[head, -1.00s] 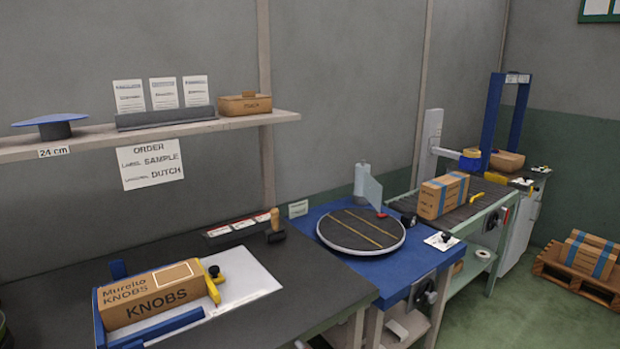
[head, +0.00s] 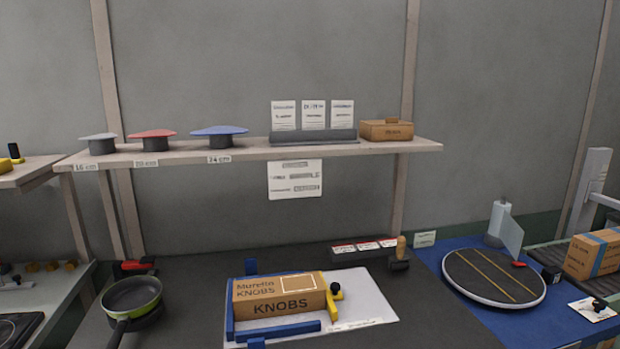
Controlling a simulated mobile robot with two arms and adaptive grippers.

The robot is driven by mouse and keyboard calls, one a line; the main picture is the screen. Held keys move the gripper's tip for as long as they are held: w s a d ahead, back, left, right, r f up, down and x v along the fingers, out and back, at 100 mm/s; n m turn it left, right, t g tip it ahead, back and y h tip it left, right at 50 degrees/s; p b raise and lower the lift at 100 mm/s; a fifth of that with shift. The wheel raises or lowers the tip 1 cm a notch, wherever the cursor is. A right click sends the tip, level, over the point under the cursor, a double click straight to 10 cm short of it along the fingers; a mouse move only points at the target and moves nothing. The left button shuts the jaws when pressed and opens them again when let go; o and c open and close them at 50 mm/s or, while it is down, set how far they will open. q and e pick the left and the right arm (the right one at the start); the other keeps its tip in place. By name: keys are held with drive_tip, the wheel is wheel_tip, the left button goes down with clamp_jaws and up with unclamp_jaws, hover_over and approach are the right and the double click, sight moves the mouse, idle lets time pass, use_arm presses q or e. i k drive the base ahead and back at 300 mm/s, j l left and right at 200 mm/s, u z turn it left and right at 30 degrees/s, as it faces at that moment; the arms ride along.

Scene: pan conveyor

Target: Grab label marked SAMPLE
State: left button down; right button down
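Three white printed cards stand upright side by side in a dark holder (head: 314,137) on the shelf: a left card (head: 284,114), a middle card (head: 313,114) and a right card (head: 342,114). Their print is too small to tell which, if any, reads SAMPLE. A white order sheet (head: 295,179) hangs below the shelf edge; its text is blurred now. A cardboard box marked KNOBS (head: 282,308) lies in a blue fixture on the bench, with a blank white outline on its top. Neither of my grippers is in view.
The shelf (head: 255,152) also holds grey, red and blue lids (head: 220,131) and a small brown box (head: 387,131). A pan (head: 132,295) is on the bench at left. A dark strip with red-and-white tags (head: 363,247) and a stamp (head: 400,254) lie behind the box. A turntable (head: 493,277) is at right.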

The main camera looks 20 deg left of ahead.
sight(371, 244)
drive_tip(key=i+j+u, duration=0.1)
drive_tip(key=i+j, duration=0.25)
drive_tip(key=i, duration=0.15)
drive_tip(key=i+j+u, duration=0.1)
drive_tip(key=i+j, duration=0.2)
drive_tip(key=i, duration=0.25)
